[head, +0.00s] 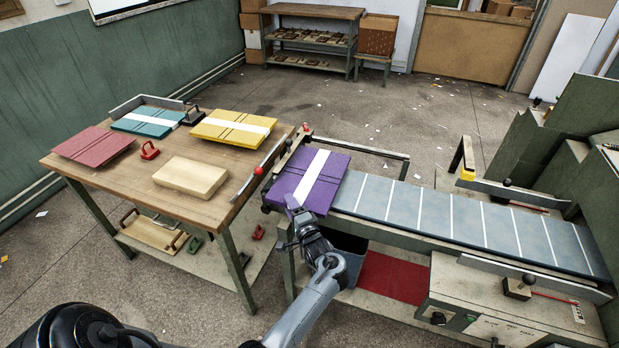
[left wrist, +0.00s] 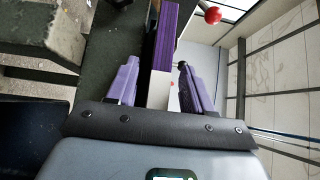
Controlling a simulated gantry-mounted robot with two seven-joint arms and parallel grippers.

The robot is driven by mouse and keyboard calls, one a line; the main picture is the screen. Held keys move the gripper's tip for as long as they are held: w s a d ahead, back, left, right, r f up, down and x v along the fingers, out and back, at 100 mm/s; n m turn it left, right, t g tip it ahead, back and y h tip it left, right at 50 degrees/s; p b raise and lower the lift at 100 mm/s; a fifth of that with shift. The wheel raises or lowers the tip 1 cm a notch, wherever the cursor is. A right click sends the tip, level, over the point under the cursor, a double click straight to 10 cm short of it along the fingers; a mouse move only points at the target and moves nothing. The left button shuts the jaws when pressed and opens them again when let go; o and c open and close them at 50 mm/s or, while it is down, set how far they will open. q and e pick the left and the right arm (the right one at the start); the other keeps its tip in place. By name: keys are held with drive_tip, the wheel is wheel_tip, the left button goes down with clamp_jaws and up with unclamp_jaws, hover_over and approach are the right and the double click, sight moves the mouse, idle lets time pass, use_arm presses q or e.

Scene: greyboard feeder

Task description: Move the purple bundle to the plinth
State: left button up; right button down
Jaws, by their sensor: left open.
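The purple bundle (head: 326,166), a flat stack with a white band, lies on the left end of the feeder bed. In the left wrist view its purple edge (left wrist: 165,40) and the white band show between my fingers. My left gripper (head: 293,205) is at the bundle's near edge, open, with one finger on each side of the edge; I cannot tell whether they touch it. It also shows in the left wrist view (left wrist: 157,78). The plinth appears to be the pale wooden block (head: 190,177) on the table, with nothing on it. My right gripper is not in view.
The wooden table (head: 125,178) also holds a red stack (head: 93,145), a teal bundle (head: 147,122) and a yellow bundle (head: 233,128). A metal bar (head: 258,168) runs along the table's right edge. The striped feeder bed (head: 460,216) is clear to the right.

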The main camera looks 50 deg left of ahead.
use_arm(q)
drive_tip(key=shift+d, duration=0.15)
drive_tip(key=shift+c, duration=1.3)
clamp_jaws()
drive_tip(key=shift+r, duration=0.15)
